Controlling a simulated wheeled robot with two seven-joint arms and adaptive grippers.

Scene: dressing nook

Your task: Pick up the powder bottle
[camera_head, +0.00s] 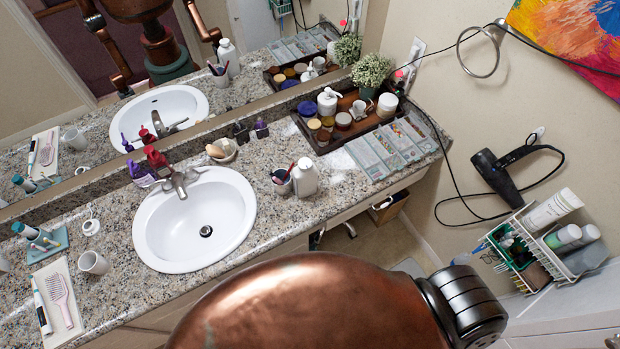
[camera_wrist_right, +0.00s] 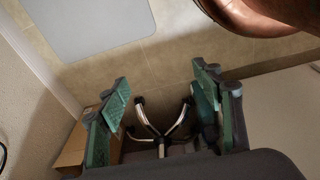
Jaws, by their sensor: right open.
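A white bottle (camera_head: 305,177), which looks like the powder bottle, stands upright on the granite counter right of the sink. It is close beside a small dark cup (camera_head: 281,181) holding a red-handled item. No label on it can be read. My right gripper (camera_wrist_right: 160,98) shows in the right wrist view, its two green-padded fingers wide apart with nothing between them. It points down toward the floor area, and the bottle is not in that view. In the head view my copper arm covers the bottom middle, and neither gripper shows there.
A white sink (camera_head: 194,219) with a red soap pump (camera_head: 157,161) is left of the bottle. A dark tray (camera_head: 345,123) of jars and a clear organizer (camera_head: 395,148) are behind it. A hair dryer (camera_head: 497,175) and a wall rack (camera_head: 545,245) hang at right. Chair legs (camera_wrist_right: 162,128) stand below my right gripper.

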